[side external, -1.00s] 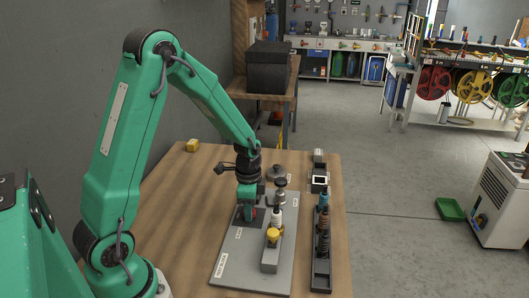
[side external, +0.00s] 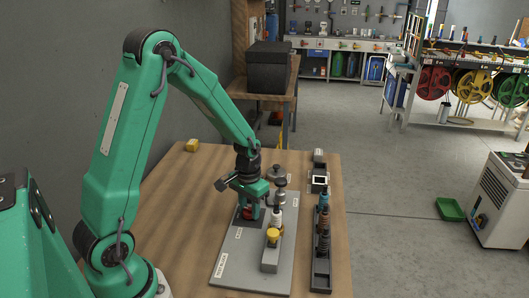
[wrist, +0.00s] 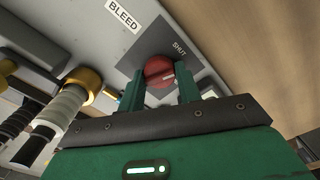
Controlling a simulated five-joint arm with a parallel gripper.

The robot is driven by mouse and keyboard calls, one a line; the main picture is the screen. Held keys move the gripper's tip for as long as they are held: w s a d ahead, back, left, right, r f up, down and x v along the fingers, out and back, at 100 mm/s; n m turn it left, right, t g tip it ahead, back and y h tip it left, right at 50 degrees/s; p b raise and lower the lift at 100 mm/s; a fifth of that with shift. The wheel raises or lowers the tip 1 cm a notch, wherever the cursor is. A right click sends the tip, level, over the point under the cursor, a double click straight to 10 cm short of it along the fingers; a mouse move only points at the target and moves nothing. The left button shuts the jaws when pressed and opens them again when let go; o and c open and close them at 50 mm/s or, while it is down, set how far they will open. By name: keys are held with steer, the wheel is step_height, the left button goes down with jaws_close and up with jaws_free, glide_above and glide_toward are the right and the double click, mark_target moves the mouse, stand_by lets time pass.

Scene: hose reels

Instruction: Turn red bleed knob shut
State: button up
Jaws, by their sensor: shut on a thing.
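The red bleed knob (wrist: 158,70) sits between my gripper's two green fingers in the wrist view, on a dark square plate (wrist: 182,52) marked SHUT. A short pale mark shows on the knob's face, toward its right side. The label BLEED (wrist: 123,14) is beside the plate. My gripper (wrist: 160,90) is shut on the knob. In the side view my gripper (side external: 250,207) points down at the panel (side external: 229,257), and a little red of the knob shows between the fingers; the rest is hidden.
A grey block with a yellow-capped fitting (side external: 272,236) stands close to the right of my gripper. A dark rack (side external: 321,262) of several fittings stands farther right. The left of the wooden table is clear.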

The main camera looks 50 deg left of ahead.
mark_target(249, 208)
steer(key=n, duration=0.4)
stand_by(0.4)
steer(key=o, duration=1)
steer(key=shift+r, duration=0.15)
steer(key=shift+r, duration=3.75)
steer(key=shift+r, duration=0.1)
